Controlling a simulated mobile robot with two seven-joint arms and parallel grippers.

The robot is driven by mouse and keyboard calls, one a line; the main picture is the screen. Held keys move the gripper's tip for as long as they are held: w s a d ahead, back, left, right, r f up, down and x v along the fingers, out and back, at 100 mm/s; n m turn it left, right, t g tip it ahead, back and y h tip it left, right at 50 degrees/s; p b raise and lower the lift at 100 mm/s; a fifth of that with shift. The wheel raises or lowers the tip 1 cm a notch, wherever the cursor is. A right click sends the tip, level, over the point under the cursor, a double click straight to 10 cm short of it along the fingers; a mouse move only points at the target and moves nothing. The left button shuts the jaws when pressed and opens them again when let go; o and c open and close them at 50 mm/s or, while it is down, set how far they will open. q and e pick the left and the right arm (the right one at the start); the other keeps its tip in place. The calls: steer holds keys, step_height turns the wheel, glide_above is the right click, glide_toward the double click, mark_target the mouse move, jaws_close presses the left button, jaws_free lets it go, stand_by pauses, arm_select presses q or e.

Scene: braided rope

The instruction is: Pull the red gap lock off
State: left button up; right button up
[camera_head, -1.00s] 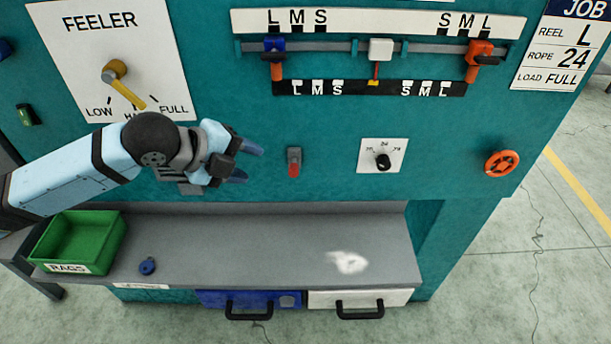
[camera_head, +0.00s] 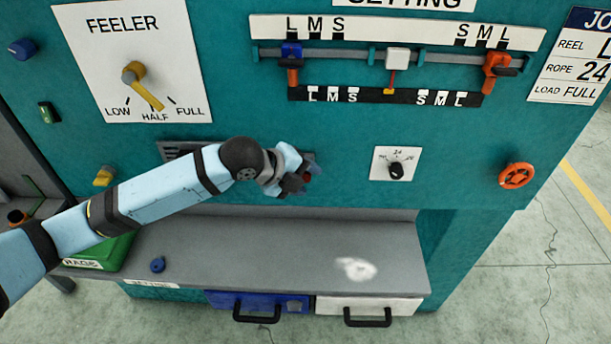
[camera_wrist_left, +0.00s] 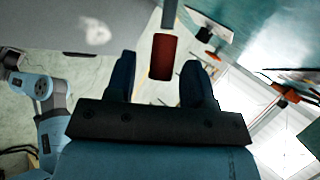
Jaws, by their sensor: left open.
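The red gap lock shows in the left wrist view as a red grip (camera_wrist_left: 162,58) on a grey stem, between and just beyond my two dark-blue fingers. In the head view my gripper mostly hides it. My left gripper (camera_head: 309,172) is open in front of the teal panel, left of the small dial; it also shows in the left wrist view (camera_wrist_left: 157,85). Contact with the red grip is not visible. My right gripper is not in view.
Above are the setting rail (camera_head: 430,63) with blue, white and orange sliders and the feeler dial (camera_head: 133,72). A small black knob (camera_head: 396,170) and an orange handwheel (camera_head: 516,175) lie right. Below, the grey shelf (camera_head: 230,250) holds a blue tag (camera_head: 157,265) and a green bin (camera_head: 105,253).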

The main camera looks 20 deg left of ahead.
arm_select(q)
steer(key=shift+w+d+f, duration=0.1)
jaws_close()
